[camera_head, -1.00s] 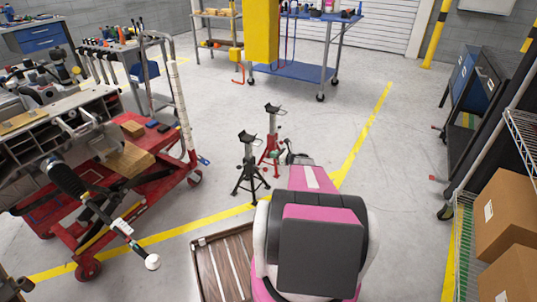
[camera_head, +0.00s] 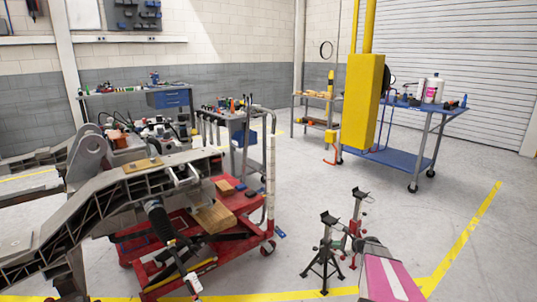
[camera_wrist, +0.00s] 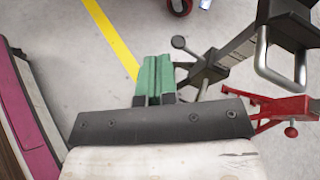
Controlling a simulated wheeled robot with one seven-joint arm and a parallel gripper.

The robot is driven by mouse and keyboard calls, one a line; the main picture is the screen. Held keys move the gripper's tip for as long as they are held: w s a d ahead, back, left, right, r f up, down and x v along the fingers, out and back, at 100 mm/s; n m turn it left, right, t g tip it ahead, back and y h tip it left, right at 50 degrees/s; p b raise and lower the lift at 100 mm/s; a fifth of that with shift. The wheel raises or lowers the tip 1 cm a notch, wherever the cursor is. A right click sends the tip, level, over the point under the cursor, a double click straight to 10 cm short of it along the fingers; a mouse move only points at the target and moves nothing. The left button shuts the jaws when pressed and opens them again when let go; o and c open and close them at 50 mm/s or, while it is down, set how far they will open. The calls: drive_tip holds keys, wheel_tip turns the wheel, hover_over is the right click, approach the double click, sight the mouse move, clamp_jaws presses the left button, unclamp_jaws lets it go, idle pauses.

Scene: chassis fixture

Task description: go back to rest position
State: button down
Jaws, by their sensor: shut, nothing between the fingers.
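My gripper (camera_wrist: 154,80) shows in the wrist view with its two green fingers together and nothing between them. It points over the grey floor. A dark jack stand (camera_wrist: 212,70) and a red jack stand (camera_wrist: 280,107) are to the right of the fingers in that view; I cannot tell the exact gap. The dark stand (camera_head: 323,255) and the red stand (camera_head: 356,225) stand upright on the floor just left of the arm.
A red wheeled cart (camera_head: 158,285) stands at the left, by a large grey chassis part (camera_head: 110,200). A blue wheeled table (camera_head: 395,158) and a yellow post (camera_head: 362,100) are at the back right. Open floor (camera_head: 420,215) lies right of the stands, crossed by a yellow line (camera_head: 470,232).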

drive_tip(key=s+a+r+n+g+h, duration=0.4)
drive_tip(key=s+a+r+n, duration=0.3)
drive_tip(key=s+n, duration=0.3)
drive_tip(key=s+a+r+n+g+h, duration=0.3)
drive_tip(key=s+a+r+n+h, duration=0.3)
drive_tip(key=s+a+n, duration=0.4)
drive_tip(key=s+r+n, duration=0.1)
drive_tip(key=s, duration=0.2)
drive_tip(key=shift+r+g+h, duration=0.15)
drive_tip(key=shift+g+h, duration=0.15)
drive_tip(key=shift+g, duration=0.1)
drive_tip(key=shift+d, duration=0.1)
